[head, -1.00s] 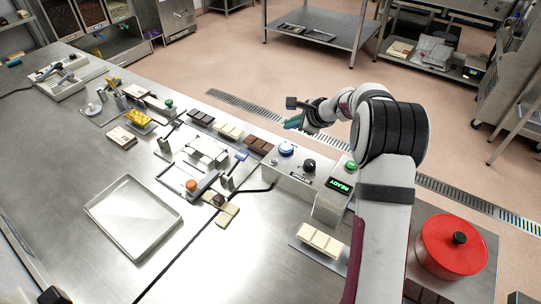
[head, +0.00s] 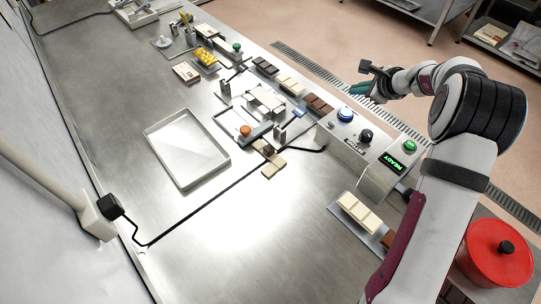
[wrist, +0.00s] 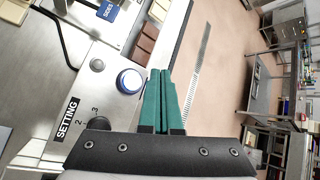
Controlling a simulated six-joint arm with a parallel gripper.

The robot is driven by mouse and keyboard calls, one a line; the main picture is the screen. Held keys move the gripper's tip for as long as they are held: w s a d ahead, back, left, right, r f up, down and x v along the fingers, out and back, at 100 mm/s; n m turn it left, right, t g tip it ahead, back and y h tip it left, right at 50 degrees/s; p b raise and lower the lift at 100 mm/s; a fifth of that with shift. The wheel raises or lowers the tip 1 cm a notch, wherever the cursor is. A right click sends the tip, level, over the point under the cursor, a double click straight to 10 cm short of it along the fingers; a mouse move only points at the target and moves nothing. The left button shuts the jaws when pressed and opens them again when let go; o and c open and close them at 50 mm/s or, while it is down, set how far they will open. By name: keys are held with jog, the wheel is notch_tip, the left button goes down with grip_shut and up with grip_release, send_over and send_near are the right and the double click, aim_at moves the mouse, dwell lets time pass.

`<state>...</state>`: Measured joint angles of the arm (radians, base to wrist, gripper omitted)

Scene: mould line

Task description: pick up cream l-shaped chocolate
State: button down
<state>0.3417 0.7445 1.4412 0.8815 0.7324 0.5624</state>
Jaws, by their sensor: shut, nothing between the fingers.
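A cream chocolate piece (head: 274,165) that looks L-shaped lies on the steel table in the head view, in front of the mould station. A small dark brown piece (head: 268,151) lies against or very near it; I cannot tell if they touch. My gripper (head: 358,88) is up in the air beyond the control box, well to the right of the cream piece and far from it. In the wrist view its teal fingers (wrist: 161,100) are together with nothing between them. The cream piece does not show clearly in the wrist view.
An empty metal tray (head: 187,184) lies left of the cream piece. The control box (head: 347,142) with blue and green buttons stands to its right. Chocolate bars (head: 291,86) line the far edge. A black cable crosses the table. A red pot (head: 497,262) is at right.

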jog(key=shift+c, duration=2.4)
grip_release()
